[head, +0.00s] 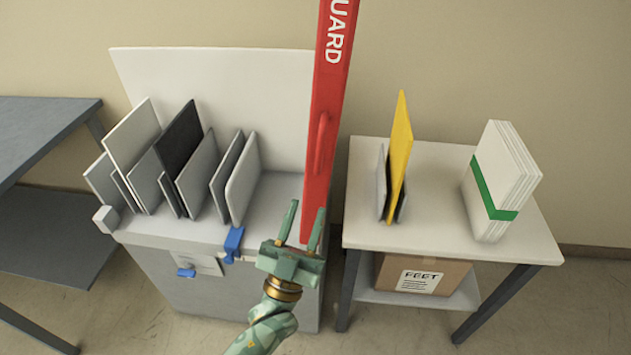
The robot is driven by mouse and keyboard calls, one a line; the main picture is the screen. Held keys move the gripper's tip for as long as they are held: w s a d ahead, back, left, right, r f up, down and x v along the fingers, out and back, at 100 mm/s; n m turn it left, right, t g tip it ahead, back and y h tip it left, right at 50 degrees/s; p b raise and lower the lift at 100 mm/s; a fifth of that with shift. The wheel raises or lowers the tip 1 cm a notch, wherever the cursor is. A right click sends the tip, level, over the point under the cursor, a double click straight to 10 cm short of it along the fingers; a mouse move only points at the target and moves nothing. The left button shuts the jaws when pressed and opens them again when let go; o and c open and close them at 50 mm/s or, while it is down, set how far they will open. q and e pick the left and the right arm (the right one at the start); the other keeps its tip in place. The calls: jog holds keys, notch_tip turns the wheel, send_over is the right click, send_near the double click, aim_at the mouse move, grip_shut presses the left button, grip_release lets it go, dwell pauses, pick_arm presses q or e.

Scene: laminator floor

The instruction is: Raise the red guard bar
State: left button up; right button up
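The red guard bar (326,95) stands nearly upright at the right end of the grey machine (215,285). White lettering "UARD" shows near its top, and the top end is cut off by the picture edge. A red handle (320,140) sits on its face. My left gripper (306,208) is green with a brass ring at the wrist. It is open, with its fingers pointing up in front of the bar's lower end. Nothing shows held between them, and I cannot tell whether they touch the bar. My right gripper is not in view.
Grey and black plates (180,150) stand upright on the machine, with blue clips (234,243) at its front edge. A white table (450,238) at right bears a yellow board (399,145) and a green-banded white stack (500,185). A grey shelf (35,130) stands left.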

pick_arm(q)
jog(key=v, duration=0.5)
jog(key=shift+f+b, duration=0.1)
jog(key=shift+b, duration=0.2)
jog(key=shift+d, duration=0.1)
notch_tip(320, 180, down, 19)
jog(key=w+m+g+y, duration=0.1)
jog(key=w+g+y, duration=0.1)
jog(key=g, duration=0.6)
jog(key=s+a+f+n+g+y, duration=0.1)
jog(key=s+a+f+g, duration=0.15)
jog(key=f, duration=0.45)
jog(key=s+a+f+g+y, duration=0.2)
jog(key=s+f, duration=0.1)
jog(key=f, duration=0.3)
jog(key=s+a+f+n+g+y, duration=0.1)
jog(key=s+a+f+g, duration=0.25)
jog(key=s+f, duration=0.4)
jog(key=s+a+f+g+y, duration=0.25)
jog(key=s+a+f, duration=0.3)
jog(key=s, duration=0.35)
jog(key=s+a+f+g, duration=0.2)
jog(key=s+a, duration=0.1)
jog(key=s, duration=0.7)
jog(key=s+a+f+n+g+y, duration=0.1)
jog(key=s+a+f+g, duration=0.2)
jog(key=s, duration=0.7)
jog(key=shift+s+a+g, duration=0.25)
jog(key=shift+a+g, duration=0.1)
